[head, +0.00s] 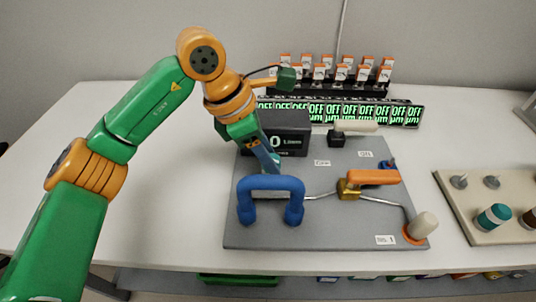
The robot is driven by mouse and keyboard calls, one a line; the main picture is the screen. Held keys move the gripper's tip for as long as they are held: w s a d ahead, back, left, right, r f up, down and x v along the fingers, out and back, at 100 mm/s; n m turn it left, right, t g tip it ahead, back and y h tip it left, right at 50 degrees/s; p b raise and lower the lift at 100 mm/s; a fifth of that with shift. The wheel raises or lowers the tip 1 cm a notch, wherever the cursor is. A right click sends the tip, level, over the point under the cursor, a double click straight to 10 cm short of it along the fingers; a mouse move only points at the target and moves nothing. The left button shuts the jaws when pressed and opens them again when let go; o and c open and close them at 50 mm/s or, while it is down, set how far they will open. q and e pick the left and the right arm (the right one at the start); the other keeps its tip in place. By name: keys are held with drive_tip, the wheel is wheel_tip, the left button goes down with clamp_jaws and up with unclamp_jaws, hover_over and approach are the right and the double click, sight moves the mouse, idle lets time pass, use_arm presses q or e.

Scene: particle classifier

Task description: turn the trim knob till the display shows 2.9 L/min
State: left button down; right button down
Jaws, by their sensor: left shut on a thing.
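The display (288,142) is a dark box at the back left of the grey panel. A "0" and small unit text show on it, and my arm covers its left part, so the full reading is hidden. My left gripper (272,165) points down just in front of the display, behind the blue handle. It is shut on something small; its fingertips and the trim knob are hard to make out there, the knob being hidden. My right gripper is not in view.
The grey panel (330,225) carries a blue handle (270,184), an orange-levered brass valve (348,189), a white lever (352,126) and a cream knob (424,224). Several OFF displays (350,112) stand behind. A beige tray (465,215) is at right. The left table is clear.

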use_arm(q)
drive_tip(key=shift+c, duration=1.8)
unclamp_jaws()
drive_tip(key=v, duration=0.7)
